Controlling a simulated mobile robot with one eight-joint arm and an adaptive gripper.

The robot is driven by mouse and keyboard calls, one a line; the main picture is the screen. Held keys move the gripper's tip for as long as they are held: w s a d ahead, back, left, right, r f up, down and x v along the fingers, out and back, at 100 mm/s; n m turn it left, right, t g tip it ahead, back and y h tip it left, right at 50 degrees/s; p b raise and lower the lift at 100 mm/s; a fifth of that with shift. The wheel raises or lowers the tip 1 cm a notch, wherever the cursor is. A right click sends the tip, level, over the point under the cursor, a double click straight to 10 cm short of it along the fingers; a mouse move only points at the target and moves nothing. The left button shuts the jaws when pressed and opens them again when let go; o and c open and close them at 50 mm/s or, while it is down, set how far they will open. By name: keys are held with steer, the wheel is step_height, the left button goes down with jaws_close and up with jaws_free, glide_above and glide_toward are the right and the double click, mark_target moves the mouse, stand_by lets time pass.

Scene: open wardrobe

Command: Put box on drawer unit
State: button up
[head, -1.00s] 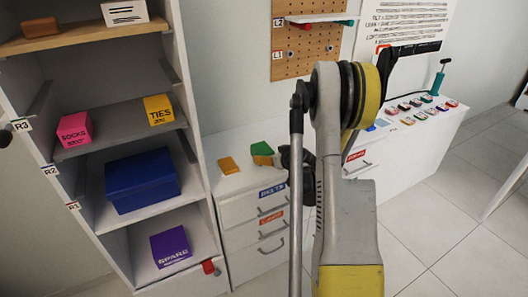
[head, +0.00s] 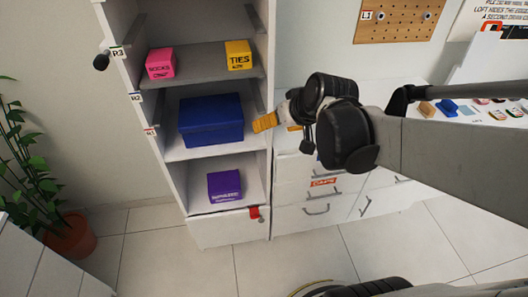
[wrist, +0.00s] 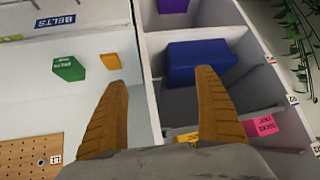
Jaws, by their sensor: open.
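A large blue box (head: 211,120) sits on the middle shelf of the open wardrobe; it also shows in the wrist view (wrist: 200,62). The white drawer unit (head: 292,218) stands right of the wardrobe, its top mostly hidden by my arm. In the wrist view, a green box (wrist: 68,68) and a small orange block (wrist: 110,62) lie on its pale top (wrist: 85,100). My gripper (head: 264,122) is open and empty, near the wardrobe's right side panel. In the wrist view its fingers (wrist: 162,78) straddle that panel's edge, with the blue box beyond the right finger.
A pink SOCKS box (head: 160,63) and yellow TIES box (head: 238,55) sit on the shelf above. A purple box (head: 224,186) is below, near a red tab (head: 254,213). A pegboard (head: 400,20) hangs behind. A plant (head: 45,180) stands left; floor in front is clear.

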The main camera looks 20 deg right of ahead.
steer(key=s+a+g, duration=0.1)
steer(key=s+a, duration=0.7)
steer(key=s, duration=0.5)
steer(key=shift+s+r+n, duration=0.2)
steer(key=shift+s+n, duration=0.05)
steer(key=shift+n, duration=0.05)
